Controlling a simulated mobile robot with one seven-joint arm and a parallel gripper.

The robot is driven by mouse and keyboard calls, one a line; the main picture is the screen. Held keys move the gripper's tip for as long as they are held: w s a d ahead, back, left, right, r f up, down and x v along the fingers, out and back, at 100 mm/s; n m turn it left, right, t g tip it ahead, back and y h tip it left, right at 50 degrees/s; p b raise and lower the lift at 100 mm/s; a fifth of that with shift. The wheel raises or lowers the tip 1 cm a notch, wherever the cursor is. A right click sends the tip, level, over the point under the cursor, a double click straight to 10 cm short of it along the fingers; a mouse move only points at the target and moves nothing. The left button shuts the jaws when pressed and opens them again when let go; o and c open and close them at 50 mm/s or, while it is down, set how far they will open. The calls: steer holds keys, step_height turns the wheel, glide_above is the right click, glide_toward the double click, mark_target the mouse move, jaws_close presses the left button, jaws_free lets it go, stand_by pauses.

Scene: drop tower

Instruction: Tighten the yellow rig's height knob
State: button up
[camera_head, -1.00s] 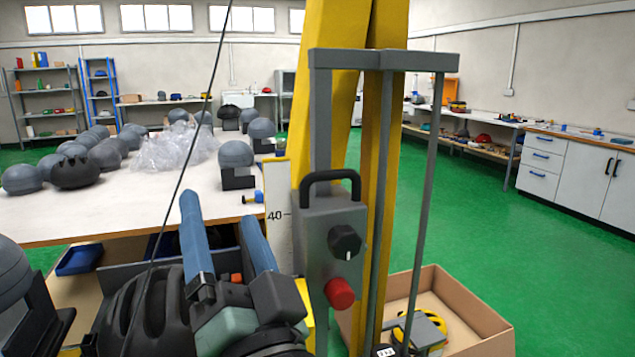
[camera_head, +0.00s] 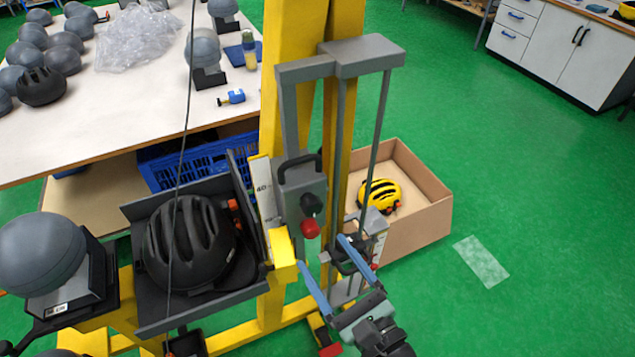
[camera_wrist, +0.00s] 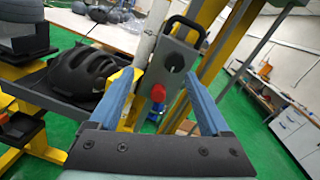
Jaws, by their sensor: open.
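The yellow rig (camera_head: 290,110) carries a grey box with a black handle. A round black knob (camera_head: 311,204) sits on the box's face, with a red knob (camera_head: 311,229) below it. I cannot tell which is the height knob. In the wrist view, the black knob (camera_wrist: 176,62) and red knob (camera_wrist: 158,93) appear between the blue fingers. My gripper (camera_head: 322,252) is open and empty, just below and in front of the red knob. Its fingers are apart from both knobs as far as I can see. A height scale (camera_head: 264,188) stands left of the box.
A black helmet (camera_head: 190,240) lies in a grey tray left of the box. A grey headform (camera_head: 42,255) is further left. A cardboard box (camera_head: 425,225) with a yellow helmet (camera_head: 380,195) stands behind right. Green floor (camera_head: 540,200) at right is mostly clear.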

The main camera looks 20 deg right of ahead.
mark_target(314, 211)
steer(key=s+d+m+h+p, duration=0.1)
steer(key=s+d+m+p, duration=0.1)
steer(key=s+m, duration=0.15)
steer(key=shift+m, duration=0.45)
steer(key=w+p, duration=0.2)
steer(key=w, duration=1)
steer(key=shift+w+f, duration=0.15)
steer(key=shift+w, duration=0.25)
jaws_close()
